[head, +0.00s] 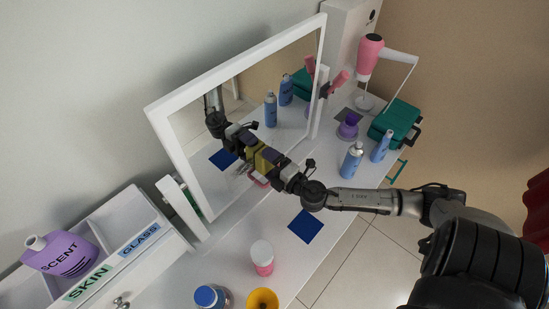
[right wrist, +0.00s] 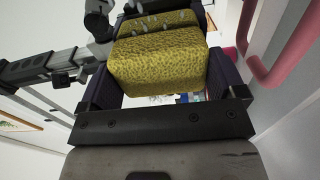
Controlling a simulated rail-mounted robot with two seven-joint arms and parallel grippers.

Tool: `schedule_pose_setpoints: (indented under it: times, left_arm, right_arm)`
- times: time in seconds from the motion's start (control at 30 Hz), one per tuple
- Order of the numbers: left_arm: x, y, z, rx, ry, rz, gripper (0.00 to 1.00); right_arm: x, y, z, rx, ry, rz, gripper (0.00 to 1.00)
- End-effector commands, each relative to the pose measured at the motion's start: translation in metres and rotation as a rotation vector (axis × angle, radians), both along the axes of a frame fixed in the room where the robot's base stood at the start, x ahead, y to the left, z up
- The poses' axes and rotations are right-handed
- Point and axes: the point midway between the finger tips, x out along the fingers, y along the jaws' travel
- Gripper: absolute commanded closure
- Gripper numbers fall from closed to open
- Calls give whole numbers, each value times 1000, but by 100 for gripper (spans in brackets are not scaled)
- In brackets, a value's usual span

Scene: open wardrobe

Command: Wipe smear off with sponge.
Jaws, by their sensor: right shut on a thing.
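My right gripper (head: 277,166) is shut on a yellow sponge (head: 268,158) in front of the mirror. In the right wrist view the textured sponge (right wrist: 158,62) sits between my two dark fingers, with its reflection just beyond it. The sponge is at or very near the glass; I cannot tell whether it touches. Small pale grey spots of a smear (right wrist: 150,20) show on the glass over that reflection. The smear is small and unclear in the head view. The mirror (head: 188,128) has a white frame and stands tilted on the white table. My left gripper is out of view.
Blue spray cans (head: 351,160), a purple item (head: 348,127), a green case (head: 396,122) and a pink hair dryer (head: 369,52) stand to the right. A blue square (head: 305,226) lies below my arm. A pink-and-white jar (head: 262,258) is in front. A divided tray (head: 118,222) is left.

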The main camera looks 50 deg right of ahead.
Motion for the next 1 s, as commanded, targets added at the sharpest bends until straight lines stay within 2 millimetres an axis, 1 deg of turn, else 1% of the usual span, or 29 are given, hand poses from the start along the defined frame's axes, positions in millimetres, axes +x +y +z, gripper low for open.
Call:
schedule_pose_setpoints:
  times: [0.1, 0.33, 0.7, 0.9, 1.0]
  left_arm:
    - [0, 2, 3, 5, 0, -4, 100]
    - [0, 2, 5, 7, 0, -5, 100]
    - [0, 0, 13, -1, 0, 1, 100]
    - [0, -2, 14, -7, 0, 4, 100]
    - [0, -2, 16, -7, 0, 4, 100]
  right_arm:
    - [2, 6, 1, 1, -1, 1, 30]
    - [3, 13, 1, 0, -1, 1, 30]
    - [4, 40, 1, 1, -2, 1, 30]
    - [4, 45, 1, -1, -2, 1, 30]
    - [5, 50, 1, 1, -2, 0, 30]
